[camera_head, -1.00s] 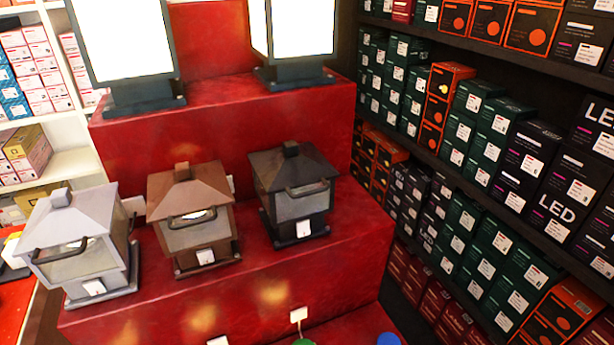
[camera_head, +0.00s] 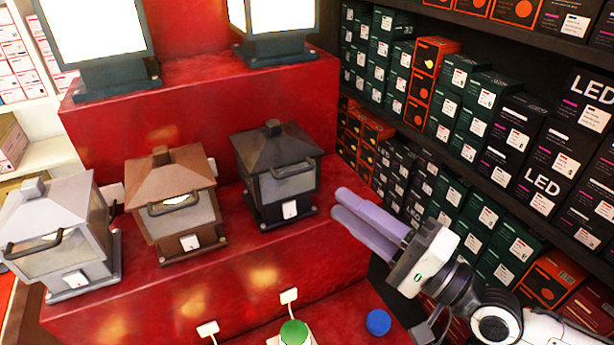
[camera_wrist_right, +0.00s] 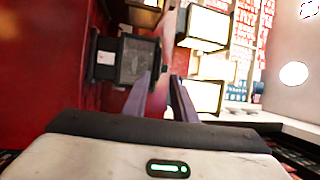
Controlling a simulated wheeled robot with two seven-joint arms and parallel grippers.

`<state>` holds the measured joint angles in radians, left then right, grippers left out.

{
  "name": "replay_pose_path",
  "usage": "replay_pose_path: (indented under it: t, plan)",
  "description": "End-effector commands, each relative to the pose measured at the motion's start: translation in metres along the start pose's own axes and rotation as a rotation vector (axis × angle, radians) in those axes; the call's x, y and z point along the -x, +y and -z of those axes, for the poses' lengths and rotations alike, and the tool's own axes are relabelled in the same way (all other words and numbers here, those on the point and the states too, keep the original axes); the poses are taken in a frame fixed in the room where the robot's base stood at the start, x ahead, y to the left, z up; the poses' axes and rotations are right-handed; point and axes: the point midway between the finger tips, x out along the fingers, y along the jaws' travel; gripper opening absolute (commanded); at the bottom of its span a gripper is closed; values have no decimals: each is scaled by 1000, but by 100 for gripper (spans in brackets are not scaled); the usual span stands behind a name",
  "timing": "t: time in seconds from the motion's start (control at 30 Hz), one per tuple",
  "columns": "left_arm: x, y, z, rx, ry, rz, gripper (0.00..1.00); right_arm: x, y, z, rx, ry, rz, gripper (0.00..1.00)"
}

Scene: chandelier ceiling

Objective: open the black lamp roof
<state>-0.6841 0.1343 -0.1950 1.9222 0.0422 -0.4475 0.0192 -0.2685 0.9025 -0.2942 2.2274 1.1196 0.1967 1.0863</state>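The black lamp (camera_head: 252,189) stands at the right end of the red middle step, its pitched roof (camera_head: 272,148) down on the body. A dark handle (camera_head: 293,169) is on its front, above a white tag. My right gripper (camera_head: 339,203) is to the right of the lamp, its pale lavender fingers pointing left toward it, apart from it. In the wrist view the black lamp (camera_wrist_right: 137,60) appears sideways, just beyond the fingertips (camera_wrist_right: 160,80). A gap shows between the fingers, with nothing held. My left gripper is not in view.
A brown lamp (camera_head: 172,205) and a grey lamp (camera_head: 52,230) stand left of the black one. Large lit lamps (camera_head: 95,45) stand on the upper step. Shelves of boxes (camera_head: 480,130) line the right. Green (camera_head: 294,333) and blue (camera_head: 378,322) buttons are low in front.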

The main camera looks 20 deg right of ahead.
Motion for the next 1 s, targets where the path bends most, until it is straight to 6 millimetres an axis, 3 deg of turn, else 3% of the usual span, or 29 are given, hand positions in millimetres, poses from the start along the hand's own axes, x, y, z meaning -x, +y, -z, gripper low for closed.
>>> replay_pose_path:
  t: [0.5, 0.7, 1.0]
  plan:
    - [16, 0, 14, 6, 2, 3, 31, -83, -2, 0, 1, 1, 1, 25]
    - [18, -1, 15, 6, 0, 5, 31, -97, 1, -1, 3, -1, -2, 25]
    - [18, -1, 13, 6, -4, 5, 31, -99, 2, -1, 4, -1, -4, 23]
